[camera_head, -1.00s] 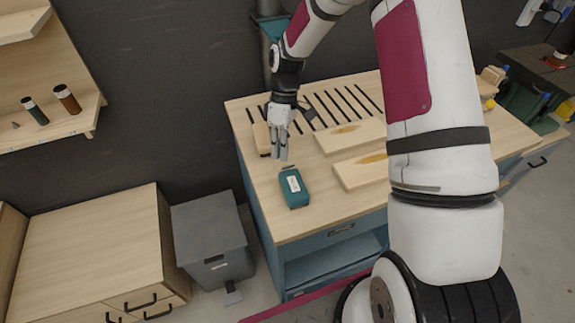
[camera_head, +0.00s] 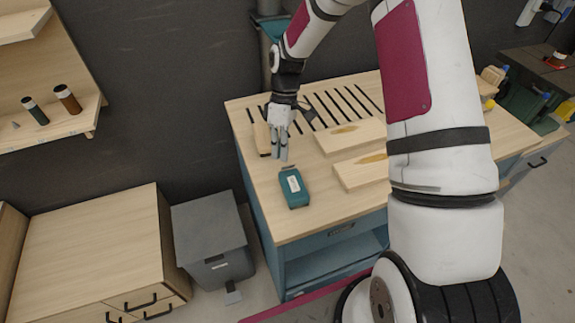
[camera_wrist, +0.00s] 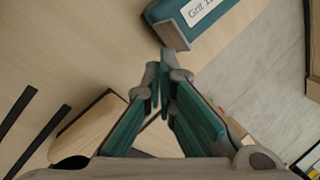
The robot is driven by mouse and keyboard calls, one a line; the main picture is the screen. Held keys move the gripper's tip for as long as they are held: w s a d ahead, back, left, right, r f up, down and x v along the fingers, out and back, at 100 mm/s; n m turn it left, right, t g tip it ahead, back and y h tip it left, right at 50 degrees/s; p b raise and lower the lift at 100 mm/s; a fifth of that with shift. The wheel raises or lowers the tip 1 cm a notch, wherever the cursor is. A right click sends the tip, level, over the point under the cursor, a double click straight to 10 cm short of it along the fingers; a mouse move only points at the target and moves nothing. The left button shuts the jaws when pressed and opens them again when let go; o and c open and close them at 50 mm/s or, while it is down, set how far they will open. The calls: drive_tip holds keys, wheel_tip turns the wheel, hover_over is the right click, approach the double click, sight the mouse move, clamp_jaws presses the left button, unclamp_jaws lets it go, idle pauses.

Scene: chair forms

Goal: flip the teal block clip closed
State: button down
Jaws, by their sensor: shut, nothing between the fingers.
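The teal block (camera_head: 295,191) lies on the workbench near its left front part, with a white label on top. In the wrist view the teal block (camera_wrist: 205,20) shows only in part at the top, with a grey end edge and lettering that starts "Grit". I cannot make out the clip's position. My gripper (camera_head: 281,158) points down just behind the block in the head view. In the wrist view my gripper (camera_wrist: 160,85) has its fingertips together with nothing between them, apart from the block's near corner.
A wooden block with a dark base (camera_head: 262,138) sits close to the left of my gripper. Two wooden boards (camera_head: 352,135) lie to the right. Dark slots (camera_head: 330,105) run along the back of the workbench (camera_head: 270,210). Bare bench top surrounds the teal block.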

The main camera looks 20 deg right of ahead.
drive_tip(key=shift+s+f, duration=0.15)
drive_tip(key=shift+s, duration=0.2)
drive_tip(key=shift+s+a+f+p, duration=0.1)
drive_tip(key=shift+s+f+p, duration=0.3)
drive_tip(key=shift+s, duration=0.35)
drive_tip(key=shift+s+f+p, duration=0.3)
drive_tip(key=shift+s+f, duration=0.1)
drive_tip(key=shift+s, duration=0.3)
idle(1.8)
drive_tip(key=shift+w, duration=0.15)
drive_tip(key=shift+w+r+b, duration=0.45)
drive_tip(key=shift+w, duration=0.35)
drive_tip(key=shift+w+r+b, duration=0.4)
drive_tip(key=shift+w+r, duration=0.05)
drive_tip(key=shift+w, duration=0.35)
drive_tip(key=shift+w+d+r+b, duration=0.1)
drive_tip(key=shift+w+r+b, duration=0.25)
drive_tip(key=shift+w, duration=0.3)
drive_tip(key=shift+w+d+r+b, duration=0.1)
drive_tip(key=shift+w+r+b, duration=0.1)
drive_tip(key=shift+w+b, duration=0.35)
drive_tip(key=shift+w+r+b, duration=0.3)
drive_tip(key=shift+w, duration=0.4)
drive_tip(key=shift+w+r, duration=0.25)
drive_tip(key=shift+w, duration=0.1)
drive_tip(key=shift+r, duration=0.1)
